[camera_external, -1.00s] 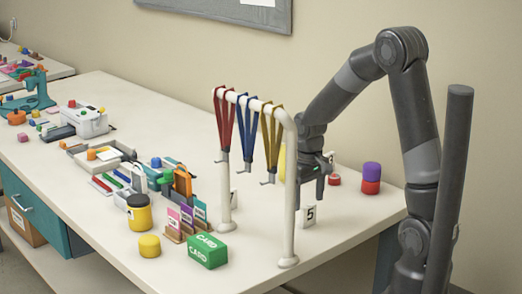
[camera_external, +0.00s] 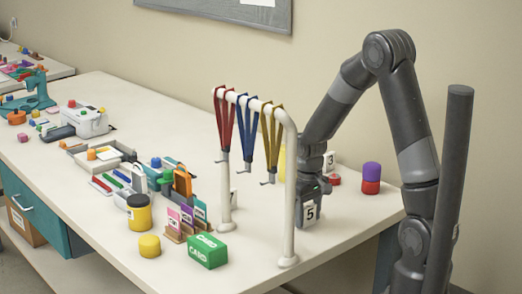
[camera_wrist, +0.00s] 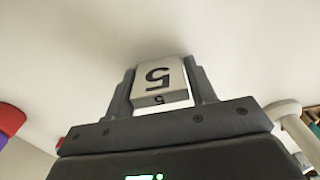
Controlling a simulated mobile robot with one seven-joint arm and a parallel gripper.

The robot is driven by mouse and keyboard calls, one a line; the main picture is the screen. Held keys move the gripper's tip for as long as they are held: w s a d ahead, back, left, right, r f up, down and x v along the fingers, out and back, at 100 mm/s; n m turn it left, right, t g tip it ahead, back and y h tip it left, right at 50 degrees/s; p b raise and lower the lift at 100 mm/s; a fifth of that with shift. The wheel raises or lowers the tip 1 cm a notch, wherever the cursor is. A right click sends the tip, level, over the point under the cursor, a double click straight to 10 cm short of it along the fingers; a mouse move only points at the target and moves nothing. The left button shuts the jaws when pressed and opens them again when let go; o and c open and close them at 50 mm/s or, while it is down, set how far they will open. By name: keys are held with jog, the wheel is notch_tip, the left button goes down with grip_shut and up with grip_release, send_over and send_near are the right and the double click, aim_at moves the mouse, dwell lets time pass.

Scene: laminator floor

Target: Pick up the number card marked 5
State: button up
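The number card marked 5 (camera_external: 311,212) is a small white block with a black 5, on the table right of the white rack's front post. It also shows in the wrist view (camera_wrist: 158,76), its 5 upside down, between my two fingers. My gripper (camera_wrist: 160,92) has a finger against each side of the card and looks shut on it. In the external view my gripper (camera_external: 311,203) is low at the table and partly hides the card. I see no clear gap under the card.
The white rack (camera_external: 290,200) with red, blue and yellow lanyards stands close left of my gripper. A card marked 3 (camera_external: 329,160) and a red disc (camera_external: 333,179) are behind it. A purple-and-red cylinder (camera_external: 371,178) stands to the right.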

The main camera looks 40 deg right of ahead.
jog(key=c, duration=0.6)
